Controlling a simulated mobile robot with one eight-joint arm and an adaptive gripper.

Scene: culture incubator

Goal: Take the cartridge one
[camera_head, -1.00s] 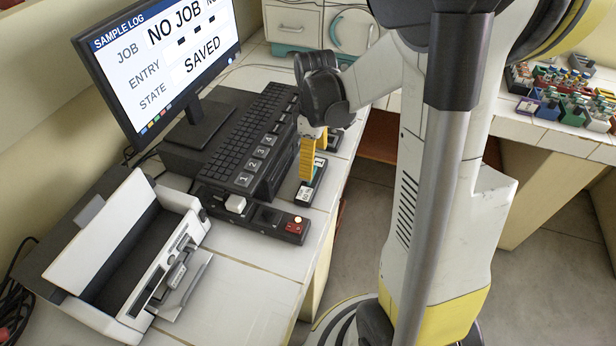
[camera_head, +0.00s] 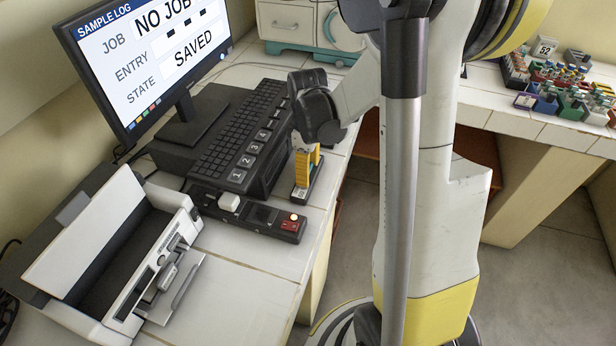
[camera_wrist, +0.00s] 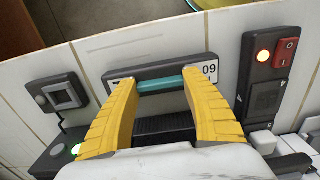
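In the wrist view, a dark flat holder (camera_wrist: 172,70) with a white label reading "09" lies on the white tiled counter. A teal bar (camera_wrist: 162,86) runs across it. I cannot tell whether this piece is cartridge one. My gripper (camera_wrist: 162,82) has its yellow fingers spread, one near each end of the teal bar, with a gap between them. Contact with the bar is not clear. In the head view my gripper (camera_head: 305,170) points down over the holder beside the keyboard, partly hiding it.
A dark keyboard unit (camera_head: 235,140) with keys numbered 1 to 4 stands to the left. A control strip (camera_head: 270,219) has a red switch and lit lamp. A monitor (camera_head: 150,60) reads "NO JOB" and "SAVED". An open white device (camera_head: 70,240) stands at front left.

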